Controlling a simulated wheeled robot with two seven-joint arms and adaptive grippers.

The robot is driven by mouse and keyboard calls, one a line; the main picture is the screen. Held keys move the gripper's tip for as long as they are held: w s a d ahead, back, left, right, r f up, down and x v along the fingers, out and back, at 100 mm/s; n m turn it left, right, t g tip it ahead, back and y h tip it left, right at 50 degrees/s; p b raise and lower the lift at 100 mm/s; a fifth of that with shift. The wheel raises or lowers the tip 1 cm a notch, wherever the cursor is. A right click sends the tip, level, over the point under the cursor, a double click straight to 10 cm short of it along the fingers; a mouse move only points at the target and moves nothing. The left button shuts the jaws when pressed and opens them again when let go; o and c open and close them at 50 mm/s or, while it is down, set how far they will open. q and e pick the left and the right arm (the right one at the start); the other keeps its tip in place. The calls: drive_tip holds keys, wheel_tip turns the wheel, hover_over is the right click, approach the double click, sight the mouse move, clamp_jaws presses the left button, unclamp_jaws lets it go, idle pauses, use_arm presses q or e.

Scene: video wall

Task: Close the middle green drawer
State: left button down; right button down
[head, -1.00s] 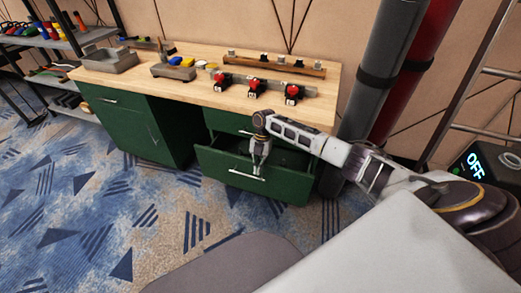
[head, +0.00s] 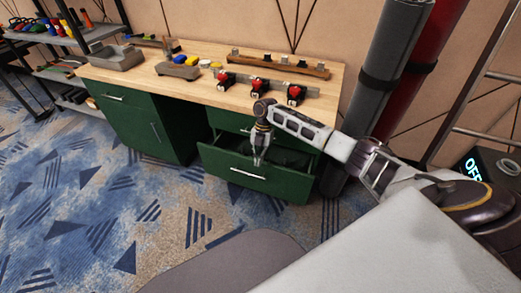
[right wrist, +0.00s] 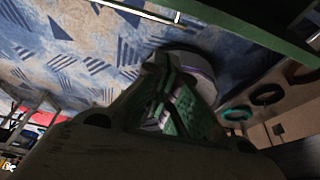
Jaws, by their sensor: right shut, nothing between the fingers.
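The green drawer (head: 235,169) under the right side of the wooden-topped desk is pulled out, its pale bar handle (head: 247,174) facing me. Another green drawer front (head: 226,122) shows above it, partly hidden by my arm. My right gripper (head: 257,160) points down at the open drawer's front top edge, overlapping it in the head view; contact is unclear. It is shut and empty. In the right wrist view the fingers (right wrist: 165,105) fill the middle, with a green edge (right wrist: 255,35) at upper right. My left gripper is not in view.
The desk top (head: 200,88) holds a grey tray (head: 117,57), red-buttoned devices (head: 258,86) and a wooden rack (head: 280,65). A left cabinet door (head: 145,135) is shut. Dark and red pipes (head: 395,60) stand at right. Carpet before the drawer is clear.

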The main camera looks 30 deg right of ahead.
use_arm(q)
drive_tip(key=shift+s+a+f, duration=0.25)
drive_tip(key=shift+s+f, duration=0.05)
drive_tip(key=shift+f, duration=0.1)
use_arm(e)
drive_tip(key=shift+v, duration=2.1)
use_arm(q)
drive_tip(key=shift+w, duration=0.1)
